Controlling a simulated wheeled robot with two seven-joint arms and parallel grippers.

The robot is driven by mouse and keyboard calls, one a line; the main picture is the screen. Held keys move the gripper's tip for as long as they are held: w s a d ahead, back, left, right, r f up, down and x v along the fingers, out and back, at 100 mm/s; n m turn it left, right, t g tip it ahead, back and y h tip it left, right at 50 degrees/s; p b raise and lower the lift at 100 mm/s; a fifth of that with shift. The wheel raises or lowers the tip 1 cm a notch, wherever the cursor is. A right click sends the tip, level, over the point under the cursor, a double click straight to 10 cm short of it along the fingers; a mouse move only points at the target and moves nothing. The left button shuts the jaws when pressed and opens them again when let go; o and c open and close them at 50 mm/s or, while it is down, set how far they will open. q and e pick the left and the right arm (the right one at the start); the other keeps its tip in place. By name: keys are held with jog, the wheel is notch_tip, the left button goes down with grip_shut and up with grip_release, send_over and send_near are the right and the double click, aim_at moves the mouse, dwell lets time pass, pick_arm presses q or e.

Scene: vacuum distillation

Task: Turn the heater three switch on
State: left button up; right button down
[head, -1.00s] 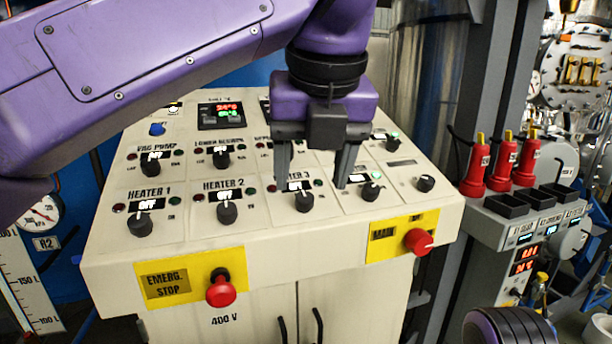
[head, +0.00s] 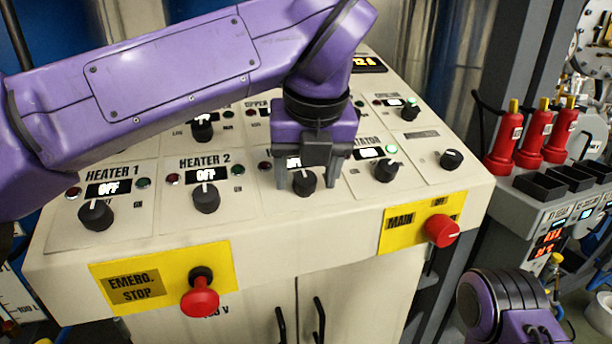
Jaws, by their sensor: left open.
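The heater three knob (head: 304,182) is a black rotary switch in the front row of the sloped cream control panel (head: 262,222). Its display (head: 293,163) is partly covered by my gripper, and its label is hidden. My left gripper (head: 306,186) is open and points down over the knob, with one finger on each side of it. I cannot tell whether the fingers touch the knob. My right gripper is not in view; a purple part of my other arm shows at the bottom right.
The heater 1 knob (head: 95,214) and heater 2 knob (head: 205,198), both reading OFF, are to the left. Another knob (head: 387,170) is close on the right. The red emergency stop (head: 200,297) and red main switch (head: 441,230) stick out from the front face.

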pick_arm(q)
jog(key=shift+s, duration=0.2)
jog(key=shift+w+f, duration=0.1)
jog(key=c, duration=1)
jog(key=shift+c, duration=0.2)
jog(key=m+p, duration=0.2)
jog(key=shift+r+p, duration=0.25)
jog(key=shift+p, duration=0.05)
jog(key=m+p, duration=0.7)
jog(key=shift+a+r+p, duration=0.1)
jog(key=shift+p, duration=0.25)
jog(key=shift+m+p, duration=1)
jog(key=shift+w+f+m+p, duration=0.1)
jog(key=shift+f+m+p, duration=0.15)
jog(key=shift+m+p, duration=0.3)
